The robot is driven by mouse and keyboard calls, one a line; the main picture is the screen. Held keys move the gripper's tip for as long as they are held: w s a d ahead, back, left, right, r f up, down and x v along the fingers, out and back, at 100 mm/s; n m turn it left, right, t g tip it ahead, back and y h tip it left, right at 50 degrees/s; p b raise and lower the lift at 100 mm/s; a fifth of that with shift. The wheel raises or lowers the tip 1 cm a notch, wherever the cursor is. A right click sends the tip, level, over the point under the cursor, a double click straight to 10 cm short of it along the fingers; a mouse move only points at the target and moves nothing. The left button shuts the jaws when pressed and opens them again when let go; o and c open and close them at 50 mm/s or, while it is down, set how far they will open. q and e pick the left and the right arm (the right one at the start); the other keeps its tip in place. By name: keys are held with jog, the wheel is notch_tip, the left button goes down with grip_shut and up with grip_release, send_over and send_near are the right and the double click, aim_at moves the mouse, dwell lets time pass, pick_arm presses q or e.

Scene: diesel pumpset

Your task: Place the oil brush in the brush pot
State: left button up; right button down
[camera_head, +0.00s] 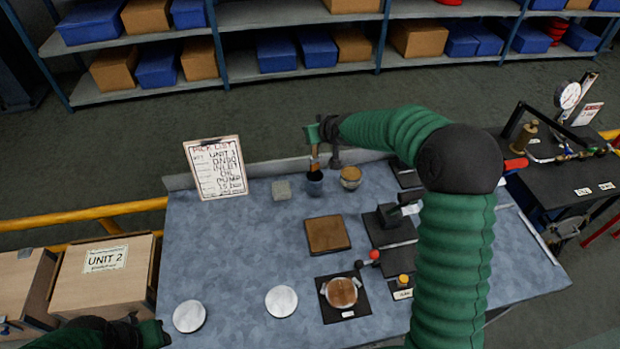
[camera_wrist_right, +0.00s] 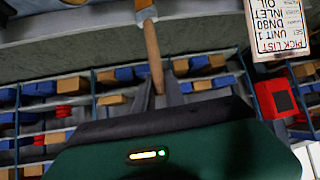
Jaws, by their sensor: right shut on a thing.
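The oil brush (camera_head: 315,164) has a wooden handle and hangs bristles down at the back of the bench. My right gripper (camera_head: 324,158) is shut on its handle. The dark blue brush pot (camera_head: 315,187) stands directly below the brush in the head view. The brush's lower end overlaps the pot mouth; I cannot tell how deep it sits. My left gripper (camera_head: 150,335) is partly cut off at the lower left, its fingers unclear.
A cork-topped jar (camera_head: 350,177) stands close right of the pot, a grey block (camera_head: 281,190) to its left. A pick-list board (camera_head: 216,168) stands behind. A brown pad (camera_head: 327,234) and round discs (camera_head: 281,301) lie nearer. My right arm covers the bench's right side.

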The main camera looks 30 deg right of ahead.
aim_at(316, 156)
jog(key=f, duration=0.3)
jog(key=shift+s+f, duration=0.35)
jog(key=shift+s, duration=0.05)
jog(key=f, duration=0.5)
jog(key=shift+w+a+f+p, duration=0.2)
jog(key=shift+w+f+p, duration=0.1)
jog(key=shift+p, duration=0.1)
pick_arm(q)
jog(key=shift+s+a+r, duration=0.15)
jog(key=shift+s+r, duration=0.05)
jog(key=shift+r, duration=0.3)
pick_arm(e)
jog(key=shift+s+r, duration=0.1)
pick_arm(q)
jog(key=shift+s, duration=0.1)
pick_arm(e)
jog(key=shift+d, duration=0.1)
jog(key=c, duration=1.6)
grip_release()
jog(key=shift+d, duration=0.1)
jog(key=shift+o, duration=1)
pick_arm(q)
jog(key=shift+f, duration=0.1)
